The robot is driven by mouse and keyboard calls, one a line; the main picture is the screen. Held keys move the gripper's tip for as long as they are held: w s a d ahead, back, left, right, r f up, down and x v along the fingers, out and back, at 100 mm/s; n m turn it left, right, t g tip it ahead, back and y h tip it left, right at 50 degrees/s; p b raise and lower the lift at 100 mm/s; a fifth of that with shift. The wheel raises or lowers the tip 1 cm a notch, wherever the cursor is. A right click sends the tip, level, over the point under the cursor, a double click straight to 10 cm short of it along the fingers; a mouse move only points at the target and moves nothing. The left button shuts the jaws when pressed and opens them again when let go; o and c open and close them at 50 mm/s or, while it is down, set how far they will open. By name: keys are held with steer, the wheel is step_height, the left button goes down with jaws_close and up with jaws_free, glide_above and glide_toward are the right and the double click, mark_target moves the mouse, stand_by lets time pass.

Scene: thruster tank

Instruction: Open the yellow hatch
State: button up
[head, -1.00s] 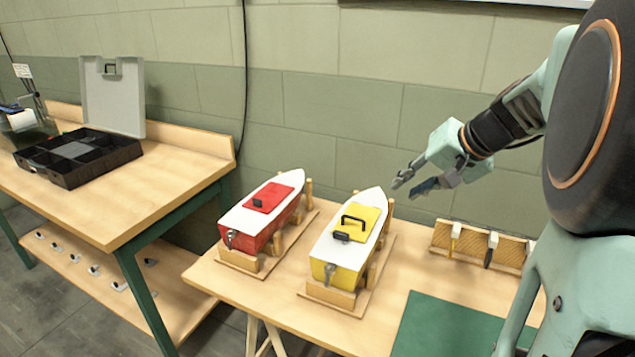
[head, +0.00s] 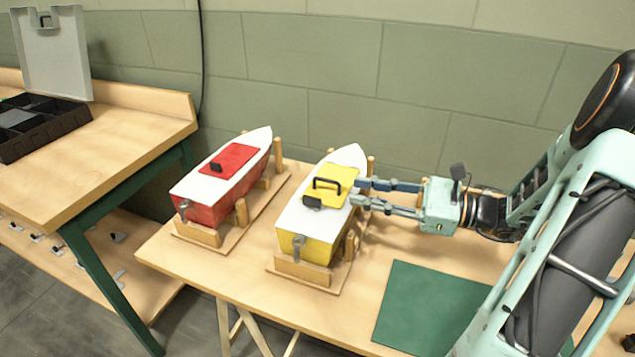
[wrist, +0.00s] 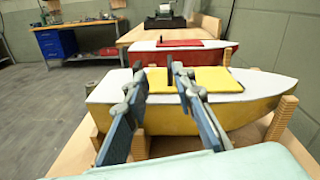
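The yellow hatch (head: 332,185) lies flat on the white deck of the yellow boat (head: 308,247). Nothing is held.
A red boat (head: 212,204) with a red hatch (head: 229,160) stands left of the yellow boat on its own wooden cradle. A green mat (head: 430,305) lies on the table at right front. A black organizer case (head: 40,122) stands on the left bench.

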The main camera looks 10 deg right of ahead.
mark_target(316, 177)
steer(key=shift+m+t, duration=0.4)
steer(key=shift+t, duration=0.1)
steer(key=x, duration=0.6)
steer(key=w+b+x, duration=0.1)
steer(key=x, duration=0.3)
steer(key=shift+d+f, duration=0.25)
steer(key=shift+d, duration=0.05)
jaws_close()
